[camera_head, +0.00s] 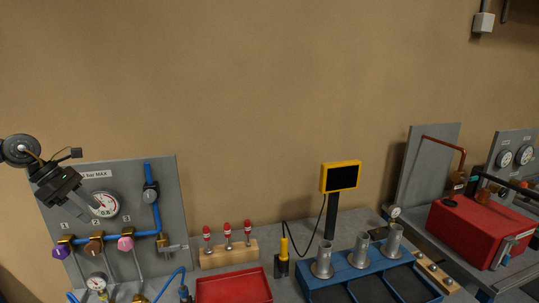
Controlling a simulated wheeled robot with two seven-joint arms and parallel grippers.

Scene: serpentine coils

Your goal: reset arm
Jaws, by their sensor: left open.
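My left gripper (88,203) comes in from the left edge, in front of the grey gauge panel (172,212). Its jaws are open, and I see nothing held between them. Its fingertips overlap the left part of the round pressure gauge (106,206) in the picture; I cannot tell whether they touch it. My right gripper does not show.
The panel carries coloured knobs (126,242) and blue piping (156,216). A red tray (234,287), a wooden rack (228,255), a yellow-framed screen (341,177) and a blue fixture (335,285) with metal cylinders stand rightward. A red box (478,230) is far right.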

